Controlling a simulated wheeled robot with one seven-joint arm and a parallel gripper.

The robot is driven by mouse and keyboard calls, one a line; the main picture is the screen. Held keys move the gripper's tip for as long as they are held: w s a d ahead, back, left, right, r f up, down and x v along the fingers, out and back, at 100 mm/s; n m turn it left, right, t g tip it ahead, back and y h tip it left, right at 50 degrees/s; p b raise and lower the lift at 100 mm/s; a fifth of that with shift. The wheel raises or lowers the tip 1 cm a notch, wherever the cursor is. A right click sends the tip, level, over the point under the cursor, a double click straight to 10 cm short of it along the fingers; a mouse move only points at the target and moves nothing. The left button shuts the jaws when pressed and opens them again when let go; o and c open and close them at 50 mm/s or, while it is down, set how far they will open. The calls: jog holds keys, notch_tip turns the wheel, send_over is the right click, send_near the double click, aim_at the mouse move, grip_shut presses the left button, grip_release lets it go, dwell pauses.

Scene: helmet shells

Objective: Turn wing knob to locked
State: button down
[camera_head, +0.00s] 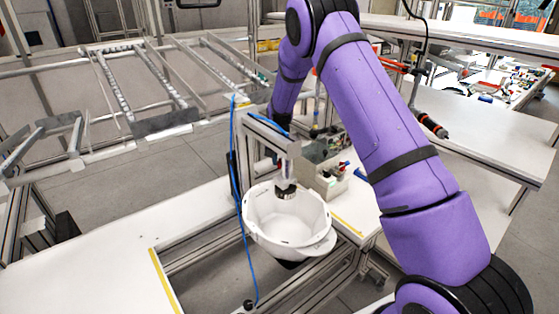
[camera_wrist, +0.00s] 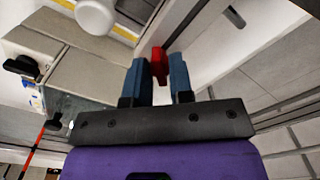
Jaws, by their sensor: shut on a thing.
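The red wing knob (camera_wrist: 158,62) shows in the wrist view, between the two blue fingers of my gripper (camera_wrist: 157,72). My gripper is shut on it, with a finger on either side. The knob sits beside a pale metal profile of the fixture. In the head view, the fixture's upright (camera_head: 266,128) stands behind a white helmet shell (camera_head: 264,236). A dark-tipped clamp head (camera_head: 286,189) reaches down into the shell. The knob and my fingertips are hidden in the head view. I cannot tell the knob's lock position.
A blue cable (camera_head: 238,190) runs down left of the shell. A grey bin with small parts (camera_head: 325,168) stands right behind it. White tabletop (camera_head: 80,250) lies clear at left. A metal rack (camera_head: 150,85) stands behind. A white rounded part (camera_wrist: 95,14) shows in the wrist view.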

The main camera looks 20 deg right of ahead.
dwell(0.3)
jog(key=c, duration=1)
grip_release()
notch_tip(320, 180, up, 11)
jog(key=shift+f, duration=0.1)
